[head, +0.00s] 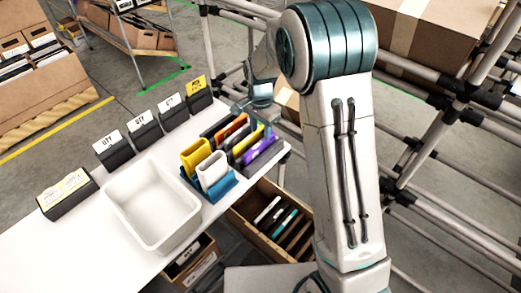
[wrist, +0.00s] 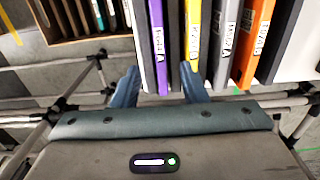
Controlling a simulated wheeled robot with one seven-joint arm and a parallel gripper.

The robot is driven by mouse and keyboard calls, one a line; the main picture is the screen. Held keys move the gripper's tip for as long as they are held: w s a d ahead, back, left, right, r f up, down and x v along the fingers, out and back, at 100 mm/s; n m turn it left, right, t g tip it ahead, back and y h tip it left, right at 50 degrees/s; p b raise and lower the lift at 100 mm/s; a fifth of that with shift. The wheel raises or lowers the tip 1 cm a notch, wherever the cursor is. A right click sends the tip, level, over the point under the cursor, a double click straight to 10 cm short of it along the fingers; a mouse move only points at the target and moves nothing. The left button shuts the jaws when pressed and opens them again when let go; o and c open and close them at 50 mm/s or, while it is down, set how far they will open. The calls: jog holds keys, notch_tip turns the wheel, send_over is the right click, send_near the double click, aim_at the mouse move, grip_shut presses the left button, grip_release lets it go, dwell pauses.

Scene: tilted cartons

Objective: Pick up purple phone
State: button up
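The purple phone (head: 259,147) stands on edge among other upright phones in the rack at the right end of the white table. In the wrist view the purple phone (wrist: 157,45) is a narrow upright strip with a white label, left of a yellow phone (wrist: 192,30). My gripper (wrist: 160,84) is open, its two blue-grey fingers apart and nothing seen held between them. The lower end of the purple phone shows between the fingertips; whether they touch it I cannot tell. In the head view my gripper (head: 252,106) is above the back of the rack, partly hidden by my arm.
Grey and orange (wrist: 252,45) phones stand close beside the yellow one. A white bin (head: 153,205) sits left of the rack (head: 222,188). Black label holders line the table's back edge. A carton (head: 235,215) with several upright items is below, and metal pipe racking stands on the right.

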aim_at(260, 143)
jog(key=shift+a+f, duration=0.1)
jog(key=shift+f, duration=2.8)
grip_shut()
